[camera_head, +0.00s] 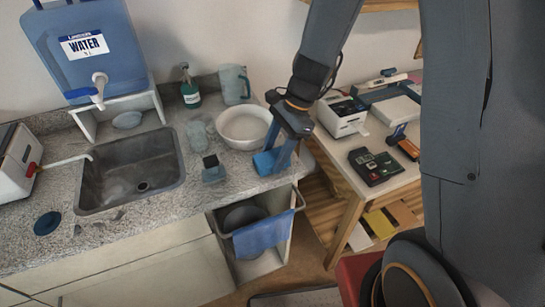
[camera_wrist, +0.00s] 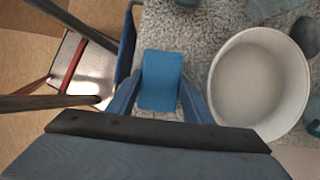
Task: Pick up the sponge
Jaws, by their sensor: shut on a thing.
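The sponge (camera_wrist: 161,80) is a blue block between the two blue fingers of my gripper (camera_wrist: 157,98) in the wrist view. In the head view the sponge (camera_head: 263,163) shows at the right end of the speckled counter, beside the white bowl. My gripper (camera_head: 277,160) points down there and is shut on the sponge. I cannot tell whether the sponge still touches the counter.
The white bowl (camera_head: 244,127) stands close to my gripper. A blue towel (camera_head: 262,236) hangs below the counter edge. A table (camera_head: 372,197) with devices stands right.

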